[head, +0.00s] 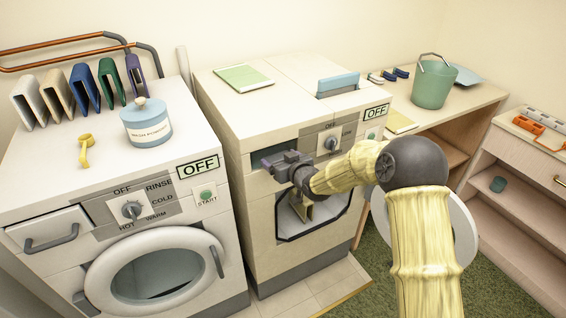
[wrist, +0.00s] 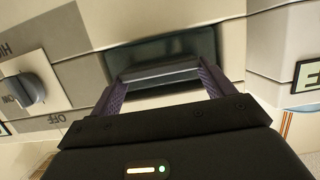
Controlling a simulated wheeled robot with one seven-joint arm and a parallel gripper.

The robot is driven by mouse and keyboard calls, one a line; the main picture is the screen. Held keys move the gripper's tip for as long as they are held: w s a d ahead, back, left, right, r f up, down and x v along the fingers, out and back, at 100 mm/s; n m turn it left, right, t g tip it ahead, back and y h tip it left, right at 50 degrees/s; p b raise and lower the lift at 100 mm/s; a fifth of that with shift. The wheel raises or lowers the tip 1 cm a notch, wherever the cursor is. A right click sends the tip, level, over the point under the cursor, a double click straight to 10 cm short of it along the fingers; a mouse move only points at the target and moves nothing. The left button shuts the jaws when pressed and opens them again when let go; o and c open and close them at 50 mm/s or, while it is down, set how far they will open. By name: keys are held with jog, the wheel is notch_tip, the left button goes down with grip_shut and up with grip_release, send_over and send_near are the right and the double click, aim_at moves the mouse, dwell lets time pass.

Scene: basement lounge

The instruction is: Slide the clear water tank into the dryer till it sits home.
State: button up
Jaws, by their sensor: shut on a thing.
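The dryer (head: 262,225) is the middle machine, with a round knob and a dark slot high on its front left. My gripper (head: 273,161) is at this slot in the head view. In the wrist view my gripper (wrist: 162,77) has its purple fingers shut on a grey bar, which appears to be the front grip of the clear water tank (wrist: 165,71). The bar lies in front of the dark slot (wrist: 204,42), roughly parallel to its long edges. The tank's body is hidden or too dark to make out, so I cannot tell how deep it sits.
A washer (head: 150,190) stands to the left, with a wash powder tub (head: 147,123) on top. A green booklet (head: 243,77) lies on the dryer. A bench on the right holds a green bucket (head: 433,82). My arm covers part of the dryer's right front.

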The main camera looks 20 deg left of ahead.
jog(key=shift+w+a, duration=0.1)
jog(key=o, duration=1.6)
jog(key=shift+d, duration=0.25)
jog(key=b+v, duration=0.2)
jog(key=v, duration=1.5)
jog(key=shift+s+a+b, duration=0.1)
jog(key=shift+s+b, duration=0.1)
jog(key=shift+b, duration=0.1)
